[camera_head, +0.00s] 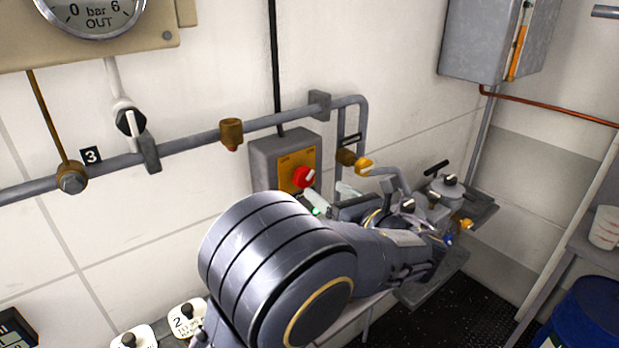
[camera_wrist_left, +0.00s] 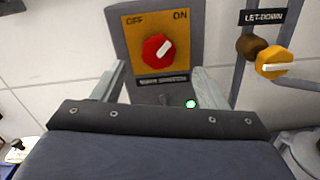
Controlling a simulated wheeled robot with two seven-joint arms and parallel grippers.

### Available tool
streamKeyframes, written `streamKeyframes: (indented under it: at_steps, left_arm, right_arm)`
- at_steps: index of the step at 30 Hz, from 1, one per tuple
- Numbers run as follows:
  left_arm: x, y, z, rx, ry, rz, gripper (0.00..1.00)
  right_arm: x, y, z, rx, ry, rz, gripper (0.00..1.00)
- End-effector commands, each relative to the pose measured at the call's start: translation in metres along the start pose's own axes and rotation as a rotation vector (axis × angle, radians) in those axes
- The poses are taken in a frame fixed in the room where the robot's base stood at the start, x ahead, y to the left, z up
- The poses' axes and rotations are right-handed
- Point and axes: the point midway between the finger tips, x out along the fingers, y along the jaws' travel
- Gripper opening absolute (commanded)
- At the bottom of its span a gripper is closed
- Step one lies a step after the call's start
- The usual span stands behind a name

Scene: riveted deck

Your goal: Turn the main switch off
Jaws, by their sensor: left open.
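The main switch is a red knob (camera_head: 303,177) on a yellow plate of a grey wall box (camera_head: 270,152). In the left wrist view the red knob (camera_wrist_left: 157,48) sits below the words OFF at left and ON at right. My left gripper (camera_head: 328,197) is just below and in front of the box. In the left wrist view its two fingers (camera_wrist_left: 159,67) are spread, one on each side of the knob, with nothing between them gripped. My right gripper is not in view.
A grey pipe (camera_head: 265,122) runs along the wall above the box. A yellow knob marked LET-DOWN (camera_wrist_left: 274,63) is right of the switch. Valves and fittings (camera_head: 447,190) crowd the right. A grey cabinet (camera_head: 485,40) hangs at upper right.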

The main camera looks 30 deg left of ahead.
Motion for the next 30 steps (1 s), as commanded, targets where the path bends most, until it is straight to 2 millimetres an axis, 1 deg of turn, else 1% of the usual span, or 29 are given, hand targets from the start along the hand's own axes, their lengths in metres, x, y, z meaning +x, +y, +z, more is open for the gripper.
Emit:
streamKeyframes:
  at_steps: [6,12,16,23,26,30]
  left_arm:
    - [0.037,0.002,0.000,0.000,0.005,0.005,0.66]
    - [0.062,0.001,-0.001,-0.002,0.006,0.003,0.66]
    - [0.069,0.001,-0.002,-0.002,0.007,0.001,0.66]
    - [0.070,0.001,-0.002,-0.002,0.007,0.000,0.66]
    - [0.070,0.001,-0.002,-0.002,0.007,0.000,0.56]
    - [0.070,0.001,-0.002,-0.002,0.007,0.000,0.38]
  right_arm:
    - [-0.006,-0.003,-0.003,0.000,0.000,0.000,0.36]
    - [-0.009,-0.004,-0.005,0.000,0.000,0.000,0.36]
    - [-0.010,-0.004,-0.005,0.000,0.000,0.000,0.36]
    - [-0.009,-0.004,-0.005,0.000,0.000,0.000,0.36]
    - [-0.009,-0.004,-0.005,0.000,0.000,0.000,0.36]
    - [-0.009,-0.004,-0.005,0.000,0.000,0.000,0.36]
